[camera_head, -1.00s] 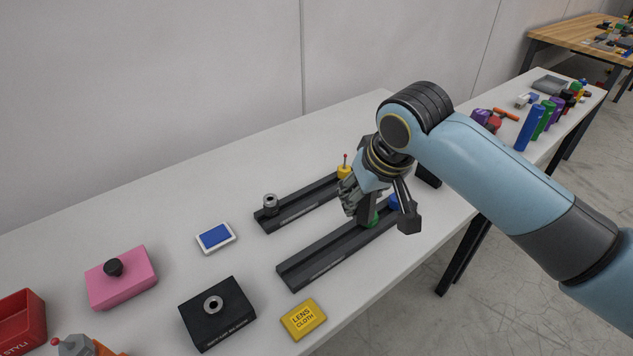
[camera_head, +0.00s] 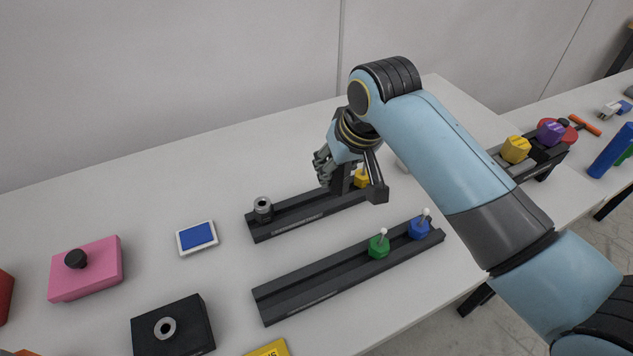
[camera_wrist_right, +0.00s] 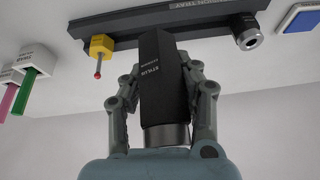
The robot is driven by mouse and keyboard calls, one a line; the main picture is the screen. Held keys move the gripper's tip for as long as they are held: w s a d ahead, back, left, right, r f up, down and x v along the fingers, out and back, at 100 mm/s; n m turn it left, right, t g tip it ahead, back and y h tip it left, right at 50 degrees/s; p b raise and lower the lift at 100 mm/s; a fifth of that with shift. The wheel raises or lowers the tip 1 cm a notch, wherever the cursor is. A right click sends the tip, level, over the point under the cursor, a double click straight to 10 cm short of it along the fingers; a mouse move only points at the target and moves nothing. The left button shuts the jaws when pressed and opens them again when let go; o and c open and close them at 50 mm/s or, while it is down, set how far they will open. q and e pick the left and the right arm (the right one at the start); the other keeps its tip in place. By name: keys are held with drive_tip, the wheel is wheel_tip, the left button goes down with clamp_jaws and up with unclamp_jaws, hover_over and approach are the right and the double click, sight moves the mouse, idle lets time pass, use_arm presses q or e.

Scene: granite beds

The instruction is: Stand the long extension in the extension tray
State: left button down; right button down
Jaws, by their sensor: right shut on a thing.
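My right gripper (camera_head: 335,182) is shut on a long black extension (camera_wrist_right: 163,85) with a silver collar; white lettering shows on its side in the right wrist view. Its far end overlaps the extension tray there; I cannot tell whether they touch. The extension tray (camera_head: 290,223) is the long black rail at the back, and its lettering also shows in the right wrist view (camera_wrist_right: 180,25). A short dark piece with a silver ring (camera_head: 263,205) stands at its left end. A yellow stylus (camera_head: 361,180) with a red tip (camera_wrist_right: 98,76) is further right. My left gripper is out of view.
A front rail (camera_head: 310,288) holds a green stylus (camera_head: 379,246) and a blue one (camera_head: 420,228). A blue-and-white pad (camera_head: 197,237), a pink block (camera_head: 88,270) and a black block with a ring (camera_head: 172,330) lie left. Bare table (camera_head: 230,165) lies behind the tray.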

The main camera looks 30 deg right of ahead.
hover_over(316, 195)
wheel_tip(316, 195, down, 3)
drive_tip(key=shift+w+f, duration=0.1)
drive_tip(key=shift+f, duration=1.95)
drive_tip(key=shift+f, duration=0.15)
drive_tip(key=c, duration=1)
unclamp_jaws()
drive_tip(key=v, duration=1.2)
drive_tip(key=shift+p, duration=0.45)
